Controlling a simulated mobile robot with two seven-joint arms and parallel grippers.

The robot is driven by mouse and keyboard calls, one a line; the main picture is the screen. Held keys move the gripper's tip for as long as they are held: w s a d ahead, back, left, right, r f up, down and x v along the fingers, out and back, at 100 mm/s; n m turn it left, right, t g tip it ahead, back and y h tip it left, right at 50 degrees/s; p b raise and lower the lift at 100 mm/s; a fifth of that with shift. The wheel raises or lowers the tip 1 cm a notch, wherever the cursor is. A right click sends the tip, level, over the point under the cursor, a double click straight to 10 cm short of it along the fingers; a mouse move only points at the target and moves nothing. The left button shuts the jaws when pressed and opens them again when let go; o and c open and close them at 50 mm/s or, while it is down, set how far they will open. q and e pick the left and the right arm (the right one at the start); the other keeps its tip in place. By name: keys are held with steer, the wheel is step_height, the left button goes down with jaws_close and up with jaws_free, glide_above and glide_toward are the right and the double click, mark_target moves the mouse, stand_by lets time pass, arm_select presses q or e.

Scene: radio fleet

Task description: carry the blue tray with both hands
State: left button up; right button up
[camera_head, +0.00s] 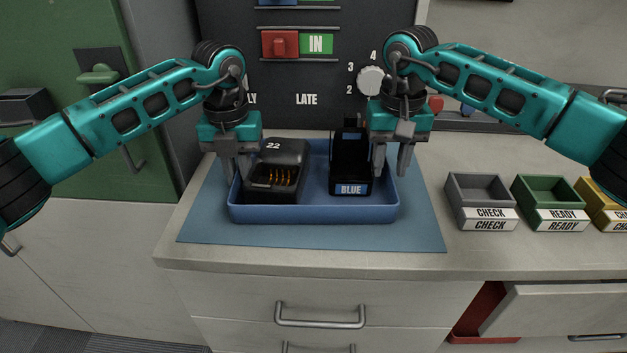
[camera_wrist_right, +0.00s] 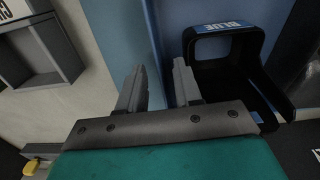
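The blue tray (camera_head: 310,214) rests on a blue mat on the counter. It holds a black unit marked 22 (camera_head: 277,160) with orange contacts at the left and a black holder labelled BLUE (camera_head: 350,187) at the right. My left gripper (camera_head: 240,178) points down at the tray's left wall, fingers apart. My right gripper (camera_head: 391,170) points down at the right wall, fingers apart. In the right wrist view, the blue tray wall (camera_wrist_right: 138,32) runs between the spread fingers (camera_wrist_right: 160,88), with the BLUE holder (camera_wrist_right: 225,45) beside them.
Grey (camera_head: 480,190), green (camera_head: 549,190) and yellow (camera_head: 605,192) bins stand to the right of the mat (camera_head: 310,240). A dark panel with a red switch (camera_head: 280,44) and a white knob (camera_head: 370,81) stands behind. A drawer at the lower right is open.

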arm_select(q)
steer(key=shift+c, duration=1.4)
arm_select(e)
steer(key=shift+c, duration=1.4)
arm_select(q)
jaws_close()
arm_select(e)
jaws_close()
arm_select(q)
steer(key=shift+r, duration=0.15)
arm_select(e)
steer(key=shift+r, duration=0.1)
